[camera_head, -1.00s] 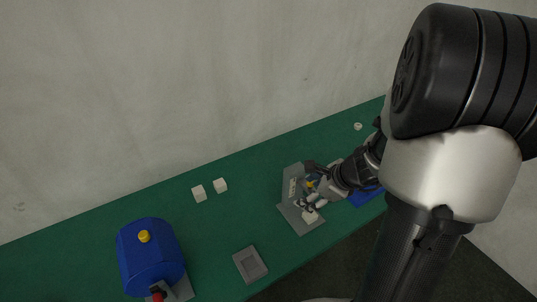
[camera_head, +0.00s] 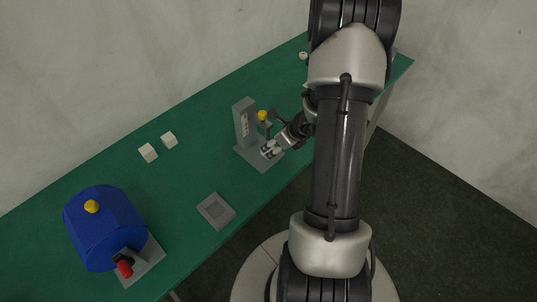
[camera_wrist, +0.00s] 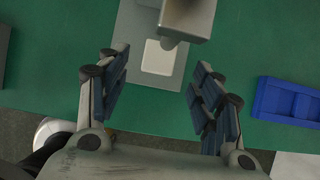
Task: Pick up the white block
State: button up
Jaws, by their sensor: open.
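A white block (camera_wrist: 158,57) lies on the grey base plate (camera_wrist: 137,50) of the small pad printer (camera_head: 244,122), under its overhanging head (camera_wrist: 187,18) in the wrist view. My gripper (camera_wrist: 161,78) is open, with its two blue-padded fingers apart. The block shows ahead of the gap between the fingers, and nothing is held. In the head view my gripper (camera_head: 271,148) is at the printer's front right and partly hides the block. Two more white blocks, a left one (camera_head: 148,153) and a right one (camera_head: 169,140), stand on the green table.
A blue rounded machine (camera_head: 102,230) with a yellow knob and red tip stands at the left of the green table (camera_head: 195,125). A grey square tray (camera_head: 216,211) lies near the front edge. A blue compartment tray (camera_wrist: 268,98) is right of my gripper in the wrist view.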

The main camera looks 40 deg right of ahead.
aim_at(270, 150)
jog(key=shift+b+x, duration=1.1)
jog(key=shift+x, duration=1.7)
jog(key=shift+s, duration=0.1)
jog(key=c, duration=1.2)
jog(key=shift+r, duration=0.1)
jog(key=shift+r, duration=0.1)
